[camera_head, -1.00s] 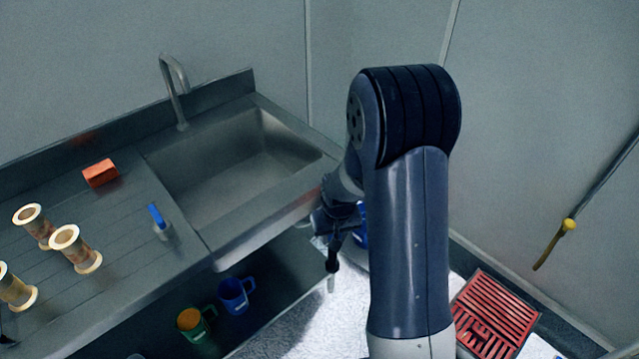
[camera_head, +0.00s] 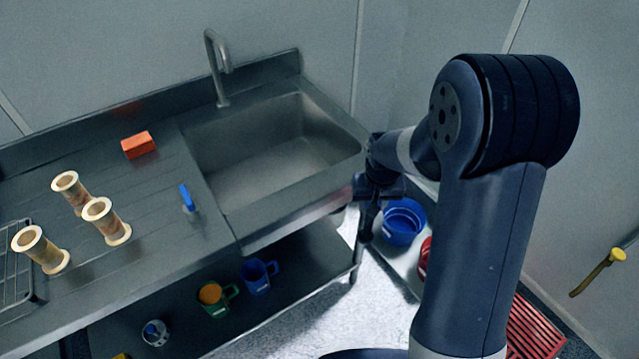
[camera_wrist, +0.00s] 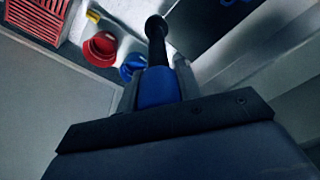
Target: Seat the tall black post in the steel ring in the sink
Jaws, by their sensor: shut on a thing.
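My gripper (camera_head: 370,203) is shut on the tall black post (camera_wrist: 156,42), to the right of the sink and beyond the counter's right end. In the wrist view, the post sticks out past the fingers and ends in a round knob. A blue part (camera_wrist: 158,88) shows between the fingers at its base; I cannot tell whether it belongs to the post. In the head view, the post (camera_head: 365,222) hangs down, small and dark. The sink (camera_head: 265,150) is a steel basin at the counter's right. I cannot make out a steel ring in it.
A tap (camera_head: 219,75) stands behind the sink. The counter holds an orange block (camera_head: 138,145), cream spools (camera_head: 105,222) and a blue-handled item (camera_head: 188,199). Mugs (camera_head: 258,276) stand on the lower shelf. A blue tub (camera_head: 403,221) and red grate (camera_head: 532,330) lie to the right.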

